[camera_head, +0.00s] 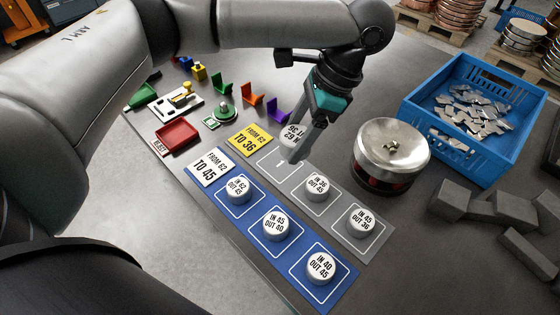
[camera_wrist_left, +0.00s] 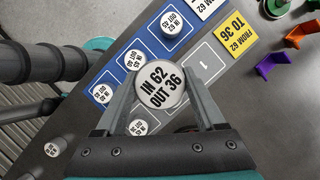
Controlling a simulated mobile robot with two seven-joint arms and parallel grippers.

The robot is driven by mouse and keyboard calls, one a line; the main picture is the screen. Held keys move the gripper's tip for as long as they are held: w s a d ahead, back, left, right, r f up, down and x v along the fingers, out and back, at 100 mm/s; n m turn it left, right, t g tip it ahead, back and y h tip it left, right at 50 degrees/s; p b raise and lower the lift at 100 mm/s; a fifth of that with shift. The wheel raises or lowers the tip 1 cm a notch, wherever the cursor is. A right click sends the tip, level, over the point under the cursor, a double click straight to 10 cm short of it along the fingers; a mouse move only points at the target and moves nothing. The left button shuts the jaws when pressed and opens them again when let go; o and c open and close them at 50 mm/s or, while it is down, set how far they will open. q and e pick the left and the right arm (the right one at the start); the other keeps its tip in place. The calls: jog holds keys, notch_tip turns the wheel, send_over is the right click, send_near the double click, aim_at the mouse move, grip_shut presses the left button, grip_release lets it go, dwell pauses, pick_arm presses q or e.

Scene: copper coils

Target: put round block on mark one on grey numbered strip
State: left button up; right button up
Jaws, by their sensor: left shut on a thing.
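The round block (camera_wrist_left: 161,88), a white disc lettered IN 62 OUT 36, is held between the fingers of my left gripper (camera_head: 304,135). In the head view the block (camera_head: 292,136) is partly hidden by a finger. It appears above the far end of the grey numbered strip (camera_head: 337,204), by mark one (camera_head: 281,164). In the left wrist view mark one (camera_wrist_left: 203,65) is bare and lies to the right of the block. Two white blocks stand on the other grey marks: IN 36 (camera_head: 316,184) and IN 45 OUT 36 (camera_head: 361,220). My right gripper is not in view.
A blue strip (camera_head: 256,208) with several white blocks lies alongside. A yellow card (camera_head: 249,139) is beyond mark one. A metal drum (camera_head: 390,150) and a blue crate (camera_head: 485,160) stand to the right. Small coloured parts lie beyond the strips; grey blocks (camera_head: 515,212) lie right.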

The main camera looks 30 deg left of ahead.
pick_arm(q)
jog(key=shift+w+a+f+m+t, duration=0.1)
jog(key=shift+w+m+t, duration=0.3)
jog(key=shift+m, duration=0.7)
jog(key=shift+w+a+m+t, duration=0.1)
jog(key=shift+w+m+t, duration=0.25)
jog(key=shift+m, duration=0.55)
jog(key=w+m+t, duration=0.2)
jog(key=m, duration=0.3)
jog(key=m+t+h, duration=0.4)
jog(key=m, duration=1.1)
send_over(282, 160)
jog(key=s, duration=0.1)
jog(key=shift+g, duration=0.25)
jog(key=f+b, duration=0.4)
jog(key=f, duration=1.5)
jog(key=shift+s+f, duration=0.15)
jog(key=shift+s, duration=0.05)
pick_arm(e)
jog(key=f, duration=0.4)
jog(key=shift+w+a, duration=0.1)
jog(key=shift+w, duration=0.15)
pick_arm(q)
jog(key=o, duration=1.6)
